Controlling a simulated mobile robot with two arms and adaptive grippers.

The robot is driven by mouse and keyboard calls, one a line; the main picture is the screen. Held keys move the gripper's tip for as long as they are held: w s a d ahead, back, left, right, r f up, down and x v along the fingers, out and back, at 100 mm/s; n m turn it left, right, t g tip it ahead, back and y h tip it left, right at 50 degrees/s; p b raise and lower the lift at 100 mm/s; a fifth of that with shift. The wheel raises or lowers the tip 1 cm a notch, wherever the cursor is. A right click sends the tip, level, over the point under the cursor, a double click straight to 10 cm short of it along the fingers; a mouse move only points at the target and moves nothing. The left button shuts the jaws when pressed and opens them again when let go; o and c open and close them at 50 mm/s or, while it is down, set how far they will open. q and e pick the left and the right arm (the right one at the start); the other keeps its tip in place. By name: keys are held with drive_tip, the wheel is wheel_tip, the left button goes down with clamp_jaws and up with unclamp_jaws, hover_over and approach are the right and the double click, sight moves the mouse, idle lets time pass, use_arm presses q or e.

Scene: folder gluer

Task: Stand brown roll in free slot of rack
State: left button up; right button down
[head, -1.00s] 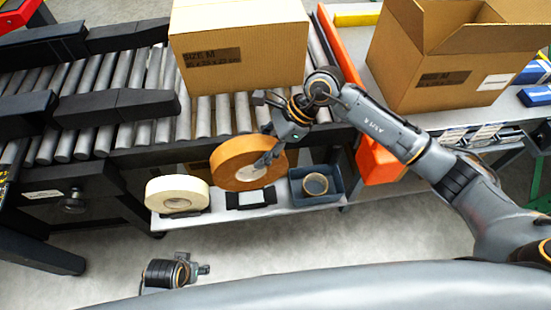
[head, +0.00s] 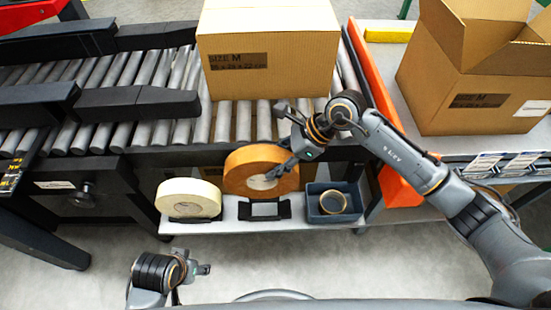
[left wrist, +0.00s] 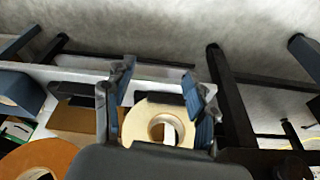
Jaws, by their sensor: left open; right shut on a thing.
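The brown roll (head: 238,175), a thick ring with a pale core, is upright with its flat face toward me. My right gripper (head: 276,174) is shut on its right side. The roll is over and slightly behind an empty black cradle (head: 265,212), the rack's free slot; I cannot tell the gap. A cream roll (head: 188,192) stands in the cradle to the left. My left gripper (head: 207,268) is open and empty, low in front of the shelf. In the left wrist view the cream roll (left wrist: 138,122) appears between its fingers, and the brown roll (left wrist: 42,158) is lower left.
A blue bin (head: 318,212) with a small tape ring (head: 332,203) stands right of the free slot. The roller conveyor (head: 225,122) with a closed carton (head: 268,40) is above the shelf. An orange guard (head: 385,110) and an open carton (head: 470,80) are at right. The floor in front is clear.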

drive_tip(key=shift+f+b, duration=0.5)
drive_tip(key=shift+f, duration=0.25)
drive_tip(key=shift+f+b, duration=0.5)
drive_tip(key=shift+f, duration=0.6)
use_arm(q)
drive_tip(key=shift+b+v, duration=0.9)
drive_tip(key=shift+v, duration=1.95)
use_arm(e)
drive_tip(key=shift+f, duration=1.05)
use_arm(q)
drive_tip(key=shift+a, duration=0.15)
drive_tip(key=shift+w, duration=0.1)
drive_tip(key=shift+w+d+r+t, duration=0.1)
drive_tip(key=shift+w+d+t, duration=0.05)
drive_tip(key=shift+w+t, duration=0.25)
drive_tip(key=shift+w+d+t, duration=0.15)
drive_tip(key=shift+w+t, duration=0.15)
drive_tip(key=shift+w, duration=0.25)
use_arm(e)
drive_tip(key=shift+a+f, duration=0.1)
drive_tip(key=shift+f, duration=0.1)
use_arm(q)
drive_tip(key=shift+w+b, duration=0.15)
drive_tip(key=shift+b, duration=0.15)
use_arm(e)
drive_tip(key=shift+f, duration=0.1)
